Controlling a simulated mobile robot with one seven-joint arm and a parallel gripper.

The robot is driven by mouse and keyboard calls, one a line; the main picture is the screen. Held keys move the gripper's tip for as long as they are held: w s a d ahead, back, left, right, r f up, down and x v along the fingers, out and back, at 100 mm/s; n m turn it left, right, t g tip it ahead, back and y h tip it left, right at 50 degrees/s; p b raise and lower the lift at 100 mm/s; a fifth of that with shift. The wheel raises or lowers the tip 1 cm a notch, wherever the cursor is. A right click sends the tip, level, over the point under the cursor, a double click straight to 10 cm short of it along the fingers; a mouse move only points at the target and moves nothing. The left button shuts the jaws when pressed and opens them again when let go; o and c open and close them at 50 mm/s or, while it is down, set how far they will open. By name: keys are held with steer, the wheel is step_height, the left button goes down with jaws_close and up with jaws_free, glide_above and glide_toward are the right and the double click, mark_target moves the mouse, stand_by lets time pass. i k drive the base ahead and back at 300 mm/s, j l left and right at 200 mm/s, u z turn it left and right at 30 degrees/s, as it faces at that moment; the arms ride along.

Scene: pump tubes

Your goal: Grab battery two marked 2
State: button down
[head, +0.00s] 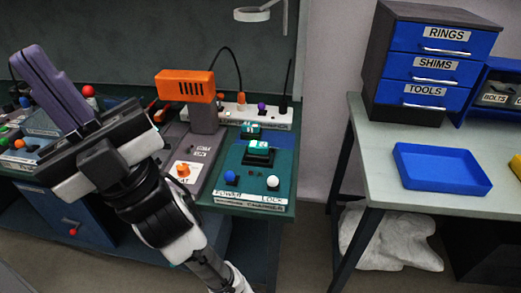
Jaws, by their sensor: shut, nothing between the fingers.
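My gripper (35,62) is at the upper left, over the left part of the bench. Its purple fingers are together and hold nothing. A green unit (232,192) with a front label that seems to read POWER and LOCK sits at the bench's right end. A dark block with a teal top (260,152) stands on it, and a smaller teal-topped piece (251,131) is just behind. These may be batteries; their white marks are too small to read, so I cannot tell which is marked 2. My gripper is well left of both, apart from them.
A grey machine with an orange head (186,86) stands between my gripper and the green unit. A power strip (262,115) with a black cable lies behind. On the right, a separate table (390,196) bears a blue tray (440,168) and a drawer cabinet (392,60).

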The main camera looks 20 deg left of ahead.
mark_target(257, 151)
steer(key=j+z, duration=0.2)
steer(key=j, duration=0.55)
steer(key=j+z, duration=0.2)
steer(key=j, duration=0.6)
steer(key=k+j+z, duration=0.2)
steer(key=j, duration=0.55)
steer(key=i+j, duration=0.45)
steer(key=i, duration=0.05)
